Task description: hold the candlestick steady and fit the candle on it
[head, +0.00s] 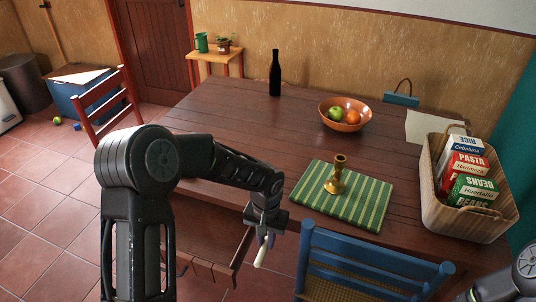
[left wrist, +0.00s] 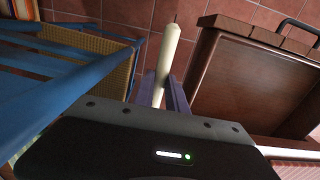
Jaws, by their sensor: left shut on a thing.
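The brass candlestick (head: 336,178) stands upright on the green striped mat (head: 311,196) on the table, with nothing on its top. My left gripper (head: 266,232) is shut on the cream candle (head: 261,254), in front of the mat, by the table's front edge and apart from the candlestick. The candle points downward in the head view. In the left wrist view the candle (left wrist: 170,48) sticks out between the fingers (left wrist: 162,92), its dark wick at the far end. My right gripper is not in view.
A blue chair (head: 365,262) stands at the table's front, right of the left gripper; a drawer (left wrist: 253,72) is beside the candle. A basket of packages (head: 463,224), a fruit bowl (head: 334,123) and a dark bottle (head: 275,80) stand on the table (head: 240,125), whose left part is clear.

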